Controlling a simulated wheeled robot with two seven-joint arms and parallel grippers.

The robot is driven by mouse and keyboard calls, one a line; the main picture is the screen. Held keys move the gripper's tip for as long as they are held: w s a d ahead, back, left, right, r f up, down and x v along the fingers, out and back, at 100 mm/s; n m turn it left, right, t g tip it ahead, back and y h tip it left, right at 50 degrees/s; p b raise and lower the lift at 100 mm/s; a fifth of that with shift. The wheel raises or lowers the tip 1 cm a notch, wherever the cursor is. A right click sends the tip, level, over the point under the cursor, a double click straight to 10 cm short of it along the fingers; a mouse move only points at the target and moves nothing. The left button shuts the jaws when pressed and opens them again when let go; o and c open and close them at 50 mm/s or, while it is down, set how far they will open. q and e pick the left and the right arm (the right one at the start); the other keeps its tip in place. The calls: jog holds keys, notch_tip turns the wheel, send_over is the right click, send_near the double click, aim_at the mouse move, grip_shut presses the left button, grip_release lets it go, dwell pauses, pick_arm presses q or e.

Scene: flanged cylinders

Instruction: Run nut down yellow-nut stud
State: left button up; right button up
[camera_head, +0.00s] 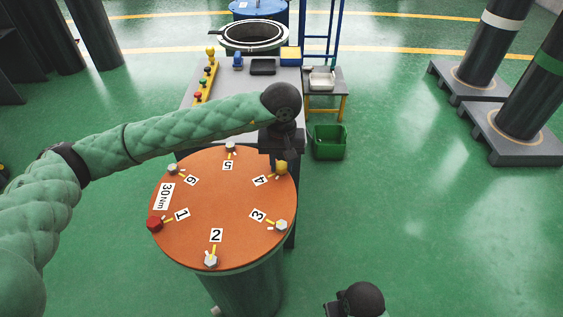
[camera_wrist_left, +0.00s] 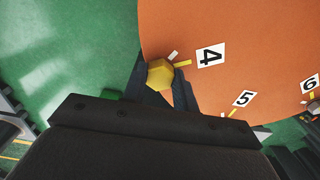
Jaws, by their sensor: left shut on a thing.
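The yellow nut (camera_head: 281,168) sits at the label 4 (camera_head: 261,180) on the rim of the round orange flange cover (camera_head: 225,205). My left gripper (camera_head: 280,160) reaches down over it from above. In the left wrist view the yellow nut (camera_wrist_left: 159,74) is between the two dark fingers of the left gripper (camera_wrist_left: 163,82), which are shut on it. The stud under the nut is hidden. My right gripper (camera_head: 334,308) shows only in part at the bottom edge, away from the flange; its fingers are not clear.
A red nut (camera_head: 154,223) is at label 1, and grey nuts stand at the other labels, such as the grey nut (camera_head: 211,260) at 2. Behind is a grey bench (camera_head: 225,95) with small parts. A green bin (camera_head: 328,141) stands right on open floor.

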pick_arm(q)
jog(key=o, duration=1)
jog(key=shift+o, duration=0.2)
jog(key=shift+r, duration=0.1)
jog(key=shift+r, duration=3.45)
